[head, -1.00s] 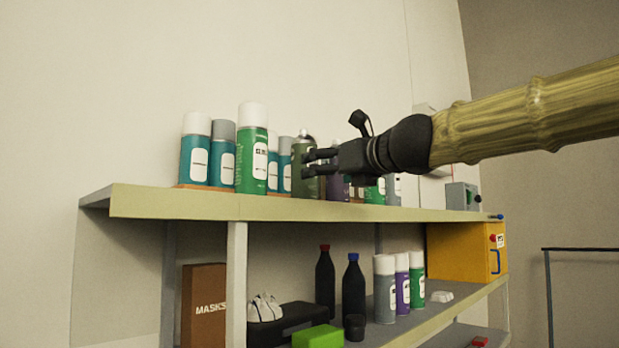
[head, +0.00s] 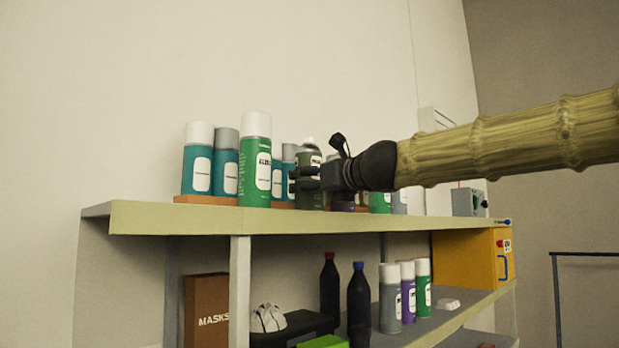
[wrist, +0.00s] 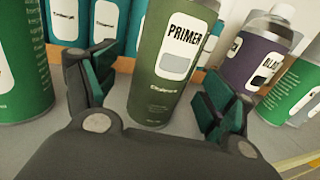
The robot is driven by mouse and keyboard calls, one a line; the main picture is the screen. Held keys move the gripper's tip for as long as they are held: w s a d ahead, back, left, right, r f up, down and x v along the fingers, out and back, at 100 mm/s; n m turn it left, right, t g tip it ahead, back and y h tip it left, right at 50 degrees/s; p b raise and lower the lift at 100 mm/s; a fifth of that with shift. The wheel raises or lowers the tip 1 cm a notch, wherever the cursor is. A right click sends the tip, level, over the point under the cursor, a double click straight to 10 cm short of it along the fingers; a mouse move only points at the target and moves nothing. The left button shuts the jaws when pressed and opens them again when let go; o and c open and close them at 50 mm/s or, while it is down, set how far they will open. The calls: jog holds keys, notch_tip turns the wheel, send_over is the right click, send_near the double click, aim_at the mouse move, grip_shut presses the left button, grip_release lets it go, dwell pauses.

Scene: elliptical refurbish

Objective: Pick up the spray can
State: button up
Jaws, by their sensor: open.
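An olive-green spray can labelled "PRIMER" (wrist: 172,75) stands upright between the two fingers of my gripper (wrist: 160,103) in the wrist view. The gripper is open, with a finger on each side of the can and small gaps visible. In the head view my gripper (head: 303,180) reaches in from the right at the top shelf, and its fingers cover part of the olive can (head: 310,198). The can rests on the shelf.
A tall green can (head: 255,165) stands left of the gripper, with teal cans (head: 197,165) on an orange base. A purple can (wrist: 255,60) and another green can (wrist: 295,90) stand close on the right. The top shelf (head: 170,221) has a free front strip.

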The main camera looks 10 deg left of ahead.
jog(key=x, duration=0.3)
jog(key=shift+w+f+p, duration=0.1)
jog(key=shift+w+p, duration=0.1)
jog(key=shift+p, duration=0.15)
jog(key=shift+s, duration=0.1)
jog(key=shift+s, duration=0.1)
jog(key=shift+c, duration=0.3)
jog(key=c, duration=1)
jog(key=shift+c, duration=0.9)
